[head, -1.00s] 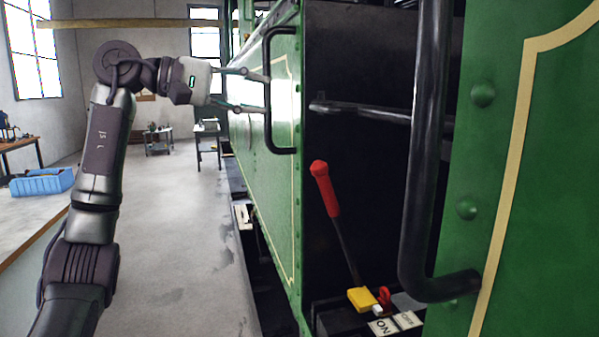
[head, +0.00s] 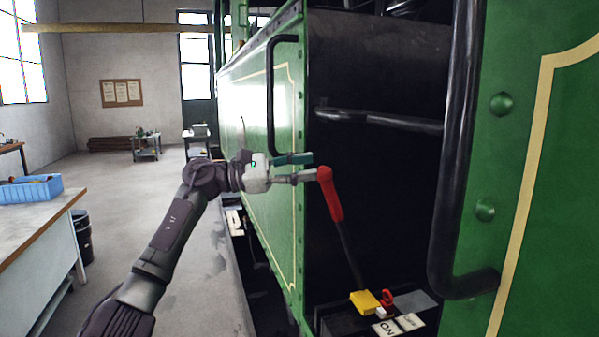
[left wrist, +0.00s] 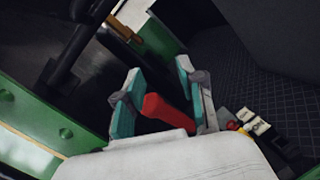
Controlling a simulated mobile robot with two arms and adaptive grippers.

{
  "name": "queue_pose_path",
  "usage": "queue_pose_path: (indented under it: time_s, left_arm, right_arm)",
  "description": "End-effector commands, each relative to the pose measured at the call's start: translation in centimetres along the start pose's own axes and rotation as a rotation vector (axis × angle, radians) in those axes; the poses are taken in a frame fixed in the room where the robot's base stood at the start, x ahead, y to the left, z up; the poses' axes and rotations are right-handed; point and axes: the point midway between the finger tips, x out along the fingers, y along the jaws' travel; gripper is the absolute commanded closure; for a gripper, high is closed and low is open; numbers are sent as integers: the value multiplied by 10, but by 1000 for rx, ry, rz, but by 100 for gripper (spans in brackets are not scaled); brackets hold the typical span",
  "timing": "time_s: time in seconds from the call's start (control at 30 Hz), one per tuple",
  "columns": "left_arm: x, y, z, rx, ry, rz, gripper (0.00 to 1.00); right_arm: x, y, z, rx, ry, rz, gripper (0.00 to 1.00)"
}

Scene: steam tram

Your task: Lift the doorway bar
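The doorway bar (head: 385,121) is a dark metal bar lying nearly level across the dark doorway of the green tram. Nothing grips it. My left gripper (head: 312,168) is below the bar's left end, at the top of a red-handled lever (head: 330,194). Its teal-padded fingers are apart in the left wrist view (left wrist: 160,98), with the red handle (left wrist: 166,112) showing between them. I cannot tell whether the pads touch the handle. My right gripper is not in view.
A dark vertical handrail (head: 457,150) stands right of the doorway, and another handle (head: 272,95) is on the left green panel. A yellow block (head: 364,302) and labelled plates (head: 398,324) lie at the lever's foot. A workbench (head: 40,232) with a blue bin (head: 30,189) stands left.

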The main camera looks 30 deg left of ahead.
Motion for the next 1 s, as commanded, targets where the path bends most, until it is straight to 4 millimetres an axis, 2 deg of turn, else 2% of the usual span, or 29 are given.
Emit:
queue_pose_path:
  time_s: [0.2, 0.67, 0.77, 0.87, 0.97, 1.0]
  left_arm:
    - [4, -2, -11, -61, -14, 13, 61]
    - [4, -2, -11, -61, -14, 13, 61]
    - [10, -6, -15, -92, -31, 24, 61]
    - [28, -20, -26, -216, -96, 74, 61]
    - [48, -43, -46, -457, -209, 173, 61]
    - [54, -54, -56, -588, -265, 225, 61]
  right_arm:
    - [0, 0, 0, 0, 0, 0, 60]
    - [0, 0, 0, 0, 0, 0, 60]
    - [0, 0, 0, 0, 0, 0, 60]
    - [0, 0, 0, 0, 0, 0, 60]
    - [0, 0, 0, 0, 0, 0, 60]
    - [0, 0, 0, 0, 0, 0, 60]
